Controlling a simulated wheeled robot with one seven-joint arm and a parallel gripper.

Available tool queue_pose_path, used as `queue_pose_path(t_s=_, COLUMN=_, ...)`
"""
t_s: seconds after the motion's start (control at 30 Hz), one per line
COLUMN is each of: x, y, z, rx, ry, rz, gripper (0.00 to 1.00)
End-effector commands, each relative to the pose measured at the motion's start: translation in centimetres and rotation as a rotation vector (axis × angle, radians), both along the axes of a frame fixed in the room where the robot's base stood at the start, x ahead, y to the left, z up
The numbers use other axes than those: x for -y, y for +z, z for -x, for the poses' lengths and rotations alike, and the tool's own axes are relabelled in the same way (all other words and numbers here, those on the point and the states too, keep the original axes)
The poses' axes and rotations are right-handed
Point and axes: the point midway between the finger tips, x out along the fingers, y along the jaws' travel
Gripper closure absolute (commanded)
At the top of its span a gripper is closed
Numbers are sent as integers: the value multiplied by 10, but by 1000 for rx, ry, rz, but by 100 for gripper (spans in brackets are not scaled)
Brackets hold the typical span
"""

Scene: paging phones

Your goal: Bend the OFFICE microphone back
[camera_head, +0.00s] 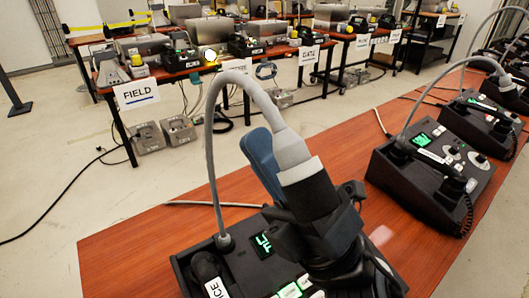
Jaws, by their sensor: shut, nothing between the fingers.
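The thicker grey end and black microphone head (311,190) point down and right. My gripper (259,142), a blue shut finger shape, points up and left just left of the head. It looks close behind the neck's end; whether they touch I cannot tell. Dark parts overlap below the head.
A second console (440,165) with its own gooseneck stands further right on the table (345,145), with more beyond it. Across a pale floor (60,200), another table carries devices and a FIELD sign (137,94). The air left of the arch is clear.

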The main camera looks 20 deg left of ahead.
Motion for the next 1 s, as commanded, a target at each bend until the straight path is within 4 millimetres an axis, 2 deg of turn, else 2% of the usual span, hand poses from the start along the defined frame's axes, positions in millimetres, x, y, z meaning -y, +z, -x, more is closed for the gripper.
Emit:
queue_pose_path(t_s=0.07, x=2, y=-9, z=-1, rx=1, ry=-1, rz=0, gripper=100)
queue_pose_path(t_s=0.6, x=68, y=-50, z=26, rx=-1, ry=-1, rz=0, gripper=100)
queue_pose_path(t_s=0.8, x=79, y=-56, z=31, rx=1, ry=1, rz=0, gripper=100)
queue_pose_path(t_s=1.0, x=80, y=-56, z=31, rx=1, ry=1, rz=0, gripper=100)
